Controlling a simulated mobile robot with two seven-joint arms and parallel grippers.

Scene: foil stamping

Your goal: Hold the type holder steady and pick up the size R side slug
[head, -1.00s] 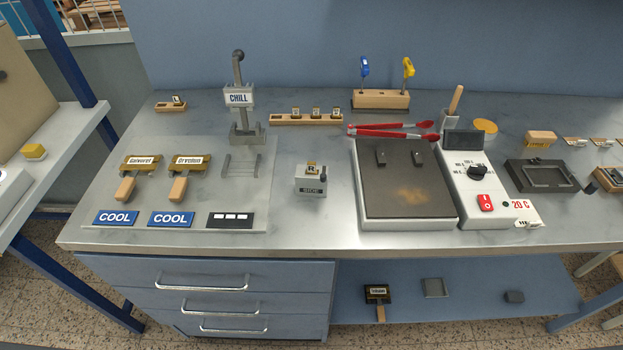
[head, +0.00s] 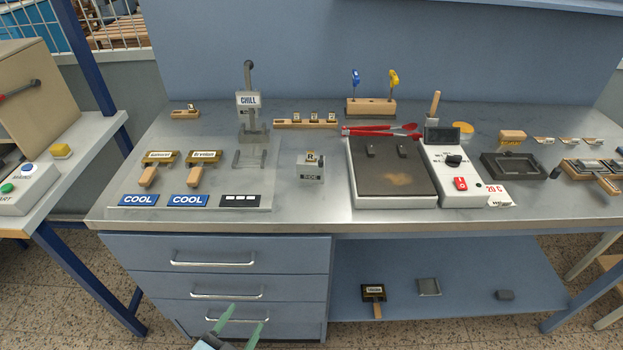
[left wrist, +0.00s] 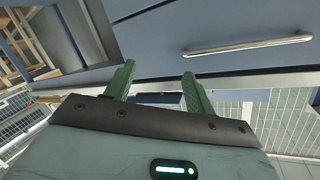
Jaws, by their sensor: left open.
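The size R side slug (head: 312,159) is a small piece with an R label. It sits on top of a grey block marked SIDE (head: 311,172), in the middle of the bench. Two type holders with wooden handles, one (head: 159,158) and another (head: 203,157), lie on the COOL plate at the left. A third type holder (head: 373,293) lies on the lower shelf. My left gripper (head: 245,318) is open and empty, low in front of the drawers. Its green fingers also show in the left wrist view (left wrist: 158,84). My right gripper is not in view.
The hot plate (head: 395,200) and its control box (head: 462,186) stand right of the SIDE block. The CHILL press (head: 249,112) stands behind the COOL plate (head: 262,172). A slug rack (head: 284,125) is at the back. The drawer handles (head: 213,263) jut out near my left gripper.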

